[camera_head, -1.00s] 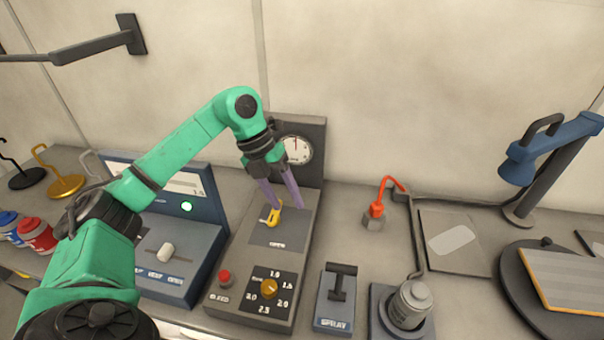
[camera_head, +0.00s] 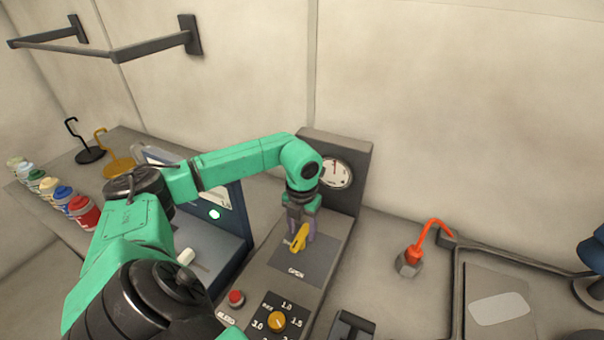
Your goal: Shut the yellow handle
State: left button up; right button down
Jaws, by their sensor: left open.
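The yellow handle (camera_head: 299,239) is on the dark plate of the grey panel (camera_head: 325,253), above the word OPEN. It slants up to the right. My left gripper (camera_head: 300,228) comes down on it from above, with its purple fingers around or just behind the handle. The gripper is open; I cannot tell whether a finger touches the handle. The fingers are partly hidden by the handle. My right gripper is not in view.
A gauge (camera_head: 335,173) stands at the panel's back. A red button (camera_head: 236,298) and a yellow dial (camera_head: 277,321) are at its front. A blue box (camera_head: 228,240) is close on the left. An orange hook (camera_head: 430,233) stands on the right, with free bench between.

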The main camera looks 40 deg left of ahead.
pick_arm(q)
jog(key=shift+s+f, duration=0.1)
jog(key=shift+f, duration=0.15)
jog(key=shift+s, duration=0.1)
grip_shut()
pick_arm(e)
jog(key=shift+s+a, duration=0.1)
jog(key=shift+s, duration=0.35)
